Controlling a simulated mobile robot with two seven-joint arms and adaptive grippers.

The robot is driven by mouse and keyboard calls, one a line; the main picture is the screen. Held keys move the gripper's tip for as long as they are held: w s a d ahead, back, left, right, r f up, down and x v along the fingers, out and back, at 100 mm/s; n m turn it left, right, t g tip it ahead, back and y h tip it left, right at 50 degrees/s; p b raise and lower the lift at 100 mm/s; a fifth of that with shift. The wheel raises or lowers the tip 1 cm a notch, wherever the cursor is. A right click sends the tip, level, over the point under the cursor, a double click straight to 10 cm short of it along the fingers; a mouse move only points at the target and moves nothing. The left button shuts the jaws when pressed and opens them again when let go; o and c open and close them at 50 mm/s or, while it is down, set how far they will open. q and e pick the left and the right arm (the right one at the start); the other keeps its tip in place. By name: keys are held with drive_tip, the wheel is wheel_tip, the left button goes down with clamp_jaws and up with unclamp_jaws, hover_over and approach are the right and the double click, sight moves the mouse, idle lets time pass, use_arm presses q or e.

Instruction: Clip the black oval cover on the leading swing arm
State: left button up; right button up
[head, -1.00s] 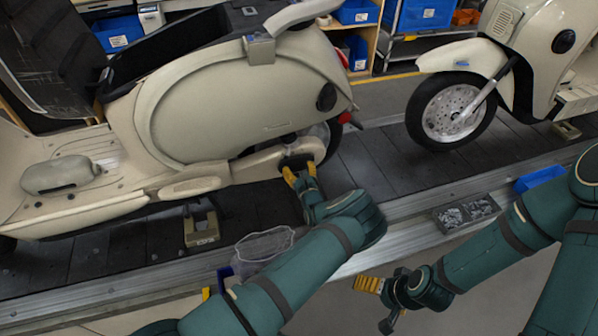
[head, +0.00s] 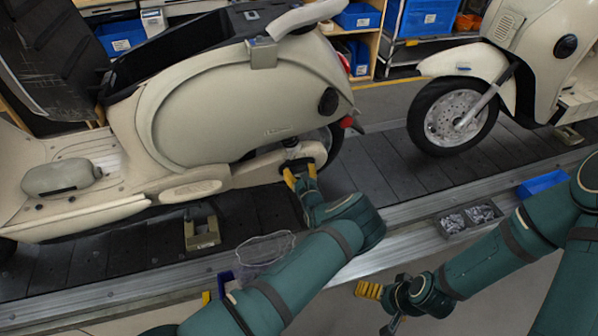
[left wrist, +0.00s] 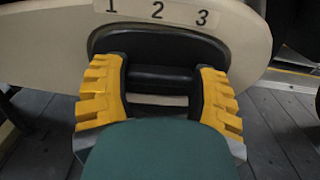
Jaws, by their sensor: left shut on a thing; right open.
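The black oval cover (head: 298,164) is at the rear end of the cream swing arm (head: 262,168) of the left scooter, by its rear wheel. My left gripper (head: 300,178) is shut on it. In the left wrist view the yellow fingers (left wrist: 160,92) grip a raised black bar on the cover (left wrist: 160,46). The cover lies against the swing arm (left wrist: 258,25), below labels 1, 2 and 3. Whether it is fully seated I cannot tell. My right gripper (head: 369,290) is open and empty in front of the conveyor.
A second scooter (head: 480,82) stands to the right on the dark slat conveyor (head: 372,165). Along the front rail are a clear container (head: 265,247), a grey parts tray (head: 468,220) and a blue bin (head: 541,183). Shelves with blue bins stand behind.

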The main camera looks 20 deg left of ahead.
use_arm(q)
drive_tip(key=shift+w, duration=0.1)
idle(0.3)
drive_tip(key=o, duration=1.4)
drive_tip(key=shift+c, duration=0.2)
